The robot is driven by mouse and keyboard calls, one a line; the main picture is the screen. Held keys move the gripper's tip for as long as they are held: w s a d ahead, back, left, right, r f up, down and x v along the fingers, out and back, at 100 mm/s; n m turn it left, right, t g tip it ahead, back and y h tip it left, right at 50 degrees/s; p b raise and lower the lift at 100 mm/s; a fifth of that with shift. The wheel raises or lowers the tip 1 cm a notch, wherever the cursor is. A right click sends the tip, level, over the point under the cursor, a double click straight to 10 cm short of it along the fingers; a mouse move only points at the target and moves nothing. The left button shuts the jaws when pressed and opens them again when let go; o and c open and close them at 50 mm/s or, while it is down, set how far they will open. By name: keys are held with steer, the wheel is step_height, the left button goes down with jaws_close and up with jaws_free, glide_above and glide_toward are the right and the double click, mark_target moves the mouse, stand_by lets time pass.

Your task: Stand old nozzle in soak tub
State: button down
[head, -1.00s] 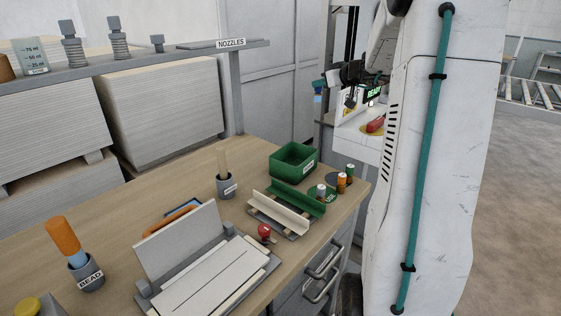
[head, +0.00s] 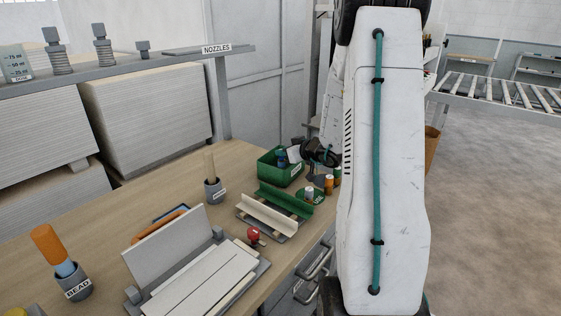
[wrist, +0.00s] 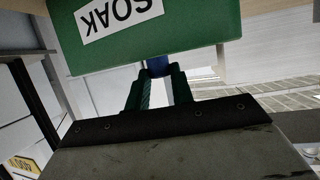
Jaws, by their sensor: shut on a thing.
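The soak tub (head: 283,174) is an open green box at the back right of the bench. Its wall (wrist: 205,25) fills the top of the wrist view, with an upside-down SOAK label (wrist: 118,12). The old nozzle (head: 282,159) shows as a small dark blue piece at the tub's opening. In the wrist view the blue nozzle (wrist: 159,66) sits between my green fingers, and the tub wall hides part of it. My gripper (wrist: 158,82) is shut on it at the tub's rim. Whether the nozzle touches the tub floor is hidden.
A green and white angled rack (head: 270,212) and a round green holder with small nozzles (head: 313,194) stand close in front of the tub. A grey cup labelled BEAD (head: 78,287) and another grey cup (head: 214,191) stand to the left. The NOZZLES shelf (head: 210,50) is behind.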

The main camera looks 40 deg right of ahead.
mark_target(282, 159)
steer(key=shift+f, duration=1.25)
steer(key=c, duration=1.2)
jaws_free()
steer(key=shift+f, duration=0.1)
